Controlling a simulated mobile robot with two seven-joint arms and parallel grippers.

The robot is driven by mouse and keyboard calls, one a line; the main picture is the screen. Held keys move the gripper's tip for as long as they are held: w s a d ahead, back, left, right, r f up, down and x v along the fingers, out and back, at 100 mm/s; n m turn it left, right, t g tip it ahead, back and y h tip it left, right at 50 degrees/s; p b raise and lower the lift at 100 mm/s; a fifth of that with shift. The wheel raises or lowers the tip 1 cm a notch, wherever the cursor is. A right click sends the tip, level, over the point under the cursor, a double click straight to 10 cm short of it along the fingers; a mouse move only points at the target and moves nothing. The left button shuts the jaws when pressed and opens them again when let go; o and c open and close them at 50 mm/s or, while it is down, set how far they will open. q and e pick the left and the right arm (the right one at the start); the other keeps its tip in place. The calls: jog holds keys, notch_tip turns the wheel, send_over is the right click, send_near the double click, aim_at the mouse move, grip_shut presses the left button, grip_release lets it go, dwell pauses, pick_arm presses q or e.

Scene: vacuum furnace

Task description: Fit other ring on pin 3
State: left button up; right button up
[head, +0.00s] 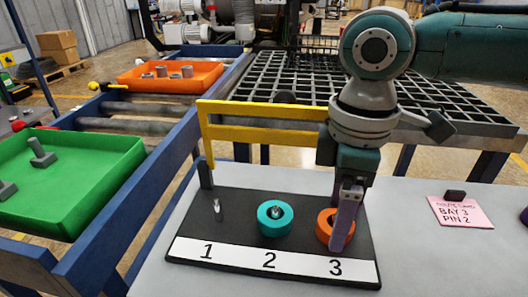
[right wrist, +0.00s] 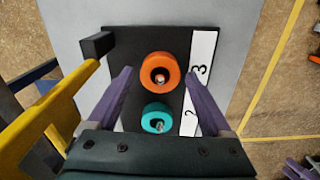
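The orange ring (head: 327,224) is around pin 3 on the black board (head: 236,199); in the right wrist view the pin's silver tip shows in the ring's hole (right wrist: 160,72). The teal ring (head: 275,217) is around pin 2. Pin 1 (head: 217,207) is bare. My right gripper (head: 345,222) points down at the orange ring. Its purple fingers are apart, one on each side of the ring in the right wrist view, with gaps showing. In the head view a finger hides part of the ring. Purple parts at the lower right of the right wrist view look like my left gripper (right wrist: 302,169).
A yellow rail (head: 262,135) stands just behind the board. A green tray (head: 75,190) with grey parts and an orange tray (head: 170,77) are at left. A pink card (head: 461,212) reading BAY 3 PIN 2 lies right of the board. The table between is clear.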

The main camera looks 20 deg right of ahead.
jog(key=shift+o, duration=0.8)
notch_tip(320, 180, up, 9)
jog(key=shift+r+p, duration=0.1)
jog(key=shift+p, duration=0.65)
jog(key=shift+r, duration=0.4)
